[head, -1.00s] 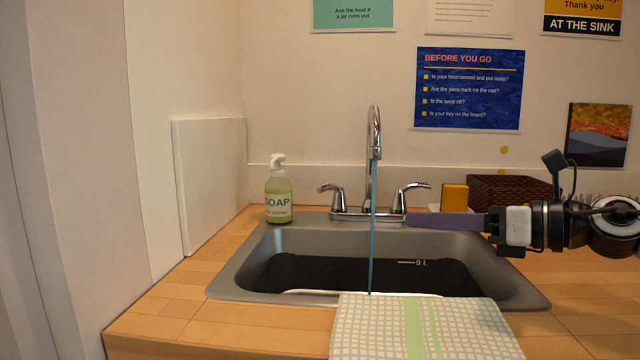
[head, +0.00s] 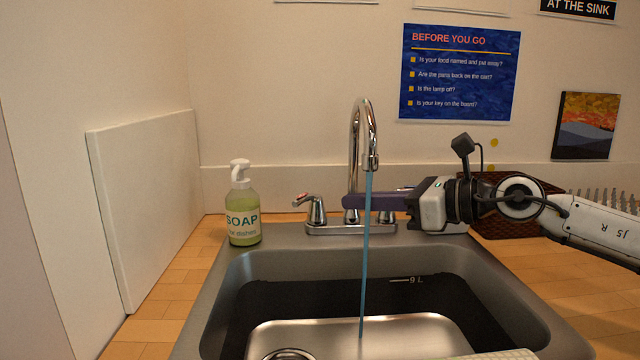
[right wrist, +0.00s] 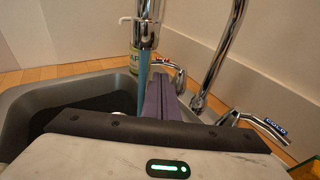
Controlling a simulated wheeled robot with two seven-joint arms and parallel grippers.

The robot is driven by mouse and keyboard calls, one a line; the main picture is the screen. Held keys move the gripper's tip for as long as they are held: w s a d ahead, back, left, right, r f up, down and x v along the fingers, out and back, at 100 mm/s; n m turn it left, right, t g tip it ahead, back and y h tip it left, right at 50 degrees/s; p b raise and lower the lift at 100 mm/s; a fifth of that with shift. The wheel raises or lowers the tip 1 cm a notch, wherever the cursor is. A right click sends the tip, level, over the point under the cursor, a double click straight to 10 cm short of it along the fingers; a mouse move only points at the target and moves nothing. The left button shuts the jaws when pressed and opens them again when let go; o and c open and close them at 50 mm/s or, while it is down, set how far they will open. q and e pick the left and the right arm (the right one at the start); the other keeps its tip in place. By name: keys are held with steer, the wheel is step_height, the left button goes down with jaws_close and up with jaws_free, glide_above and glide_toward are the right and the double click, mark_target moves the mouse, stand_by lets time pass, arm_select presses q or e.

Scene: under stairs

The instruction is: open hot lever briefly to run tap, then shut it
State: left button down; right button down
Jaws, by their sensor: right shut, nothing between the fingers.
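The chrome tap (head: 363,130) stands behind the sink, and a blue stream of water (head: 365,260) runs from its spout. The hot lever (head: 312,206), with a red mark, is on the left of the tap base; it also shows in the right wrist view (right wrist: 168,68). The cold lever (right wrist: 262,127) is on the right, mostly hidden by my gripper in the head view. My right gripper (head: 347,201) is shut and empty. Its purple fingers reach left between stream and tap base, tips just right of the hot lever, apparently apart from it. My left gripper is out of view.
A green soap bottle (head: 242,208) stands left of the tap. A dark woven basket (head: 500,226) sits behind my right arm. A white panel (head: 145,205) leans at the left wall.

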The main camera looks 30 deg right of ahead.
mark_target(303, 202)
steer(key=p+x, duration=0.2)
steer(key=x, duration=0.5)
steer(key=shift+r+p, duration=0.1)
steer(key=shift+p, duration=0.3)
steer(key=shift+x, duration=0.8)
steer(key=shift+w+a+p, duration=0.1)
steer(key=shift+a+p, duration=0.05)
steer(key=shift+p, duration=0.2)
steer(key=shift+w+a+p, duration=0.45)
steer(key=shift+p, duration=0.05)
steer(key=shift+f, duration=0.2)
